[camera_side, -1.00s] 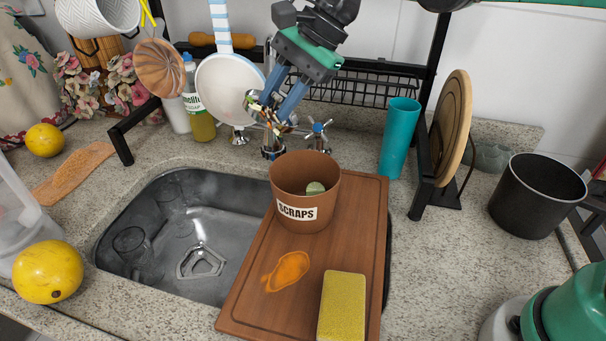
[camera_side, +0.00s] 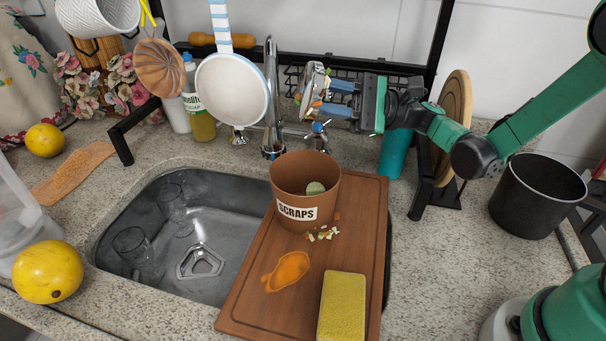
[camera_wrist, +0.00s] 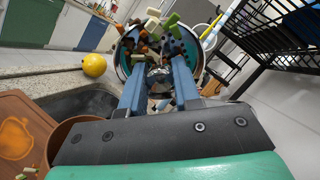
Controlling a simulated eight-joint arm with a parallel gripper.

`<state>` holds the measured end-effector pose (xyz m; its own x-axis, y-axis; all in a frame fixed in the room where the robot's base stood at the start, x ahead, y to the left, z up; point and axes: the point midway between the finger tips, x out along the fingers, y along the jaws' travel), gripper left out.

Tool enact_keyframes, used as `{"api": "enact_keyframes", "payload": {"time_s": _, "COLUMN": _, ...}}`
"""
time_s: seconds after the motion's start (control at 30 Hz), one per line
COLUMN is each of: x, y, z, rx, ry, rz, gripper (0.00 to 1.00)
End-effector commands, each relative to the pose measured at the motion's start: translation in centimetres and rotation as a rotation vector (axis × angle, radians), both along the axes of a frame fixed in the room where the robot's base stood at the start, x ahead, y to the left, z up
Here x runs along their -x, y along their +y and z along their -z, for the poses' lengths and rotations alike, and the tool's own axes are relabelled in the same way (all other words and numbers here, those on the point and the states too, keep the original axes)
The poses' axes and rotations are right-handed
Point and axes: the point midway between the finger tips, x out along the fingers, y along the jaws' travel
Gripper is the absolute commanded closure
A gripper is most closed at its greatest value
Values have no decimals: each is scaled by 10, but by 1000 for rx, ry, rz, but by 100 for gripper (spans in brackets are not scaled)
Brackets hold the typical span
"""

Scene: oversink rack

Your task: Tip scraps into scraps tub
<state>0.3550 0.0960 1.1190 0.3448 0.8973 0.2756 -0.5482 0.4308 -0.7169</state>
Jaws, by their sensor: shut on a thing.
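The brown scraps tub (camera_side: 305,205), labelled SCRAPS, stands upright on the wooden board (camera_side: 355,215). A pale green piece (camera_side: 315,188) shows inside it. My gripper (camera_side: 333,98) is above and behind the tub, shut on a shiny round metal strainer (camera_side: 309,88). The strainer stands steeply tilted, its disc almost edge-on. In the wrist view the strainer (camera_wrist: 122,62) holds many coloured scraps (camera_wrist: 175,42); some show at or past its rim. Several small scraps (camera_side: 322,234) lie on the board against the tub's front right, outside it. The tub's rim (camera_wrist: 68,128) shows at lower left in the wrist view.
A yellow sponge (camera_side: 342,305) and an orange stain (camera_side: 287,271) are on the board. The sink (camera_side: 215,240) left of it holds glasses. The tap (camera_side: 272,100) is just left of my gripper. A teal cup (camera_side: 394,155), rack and black pot (camera_side: 535,195) stand to the right.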

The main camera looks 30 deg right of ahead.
Motion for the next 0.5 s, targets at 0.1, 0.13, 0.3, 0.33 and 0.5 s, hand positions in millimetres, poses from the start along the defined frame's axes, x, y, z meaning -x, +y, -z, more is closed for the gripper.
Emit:
{"api": "enact_keyframes", "payload": {"time_s": 0.1, "x": 1, "y": -3, "z": 2, "rx": -92, "ry": -35, "rz": -1, "gripper": 100}}
{"api": "enact_keyframes", "payload": {"time_s": 0.13, "x": 1, "y": -4, "z": 2, "rx": -111, "ry": -42, "rz": -1, "gripper": 100}}
{"api": "enact_keyframes", "payload": {"time_s": 0.3, "x": 2, "y": -6, "z": 3, "rx": -182, "ry": -68, "rz": -2, "gripper": 100}}
{"api": "enact_keyframes", "payload": {"time_s": 0.33, "x": 2, "y": -6, "z": 2, "rx": -189, "ry": -71, "rz": -1, "gripper": 100}}
{"api": "enact_keyframes", "payload": {"time_s": 0.5, "x": 3, "y": -6, "z": 2, "rx": -199, "ry": -75, "rz": -1, "gripper": 100}}
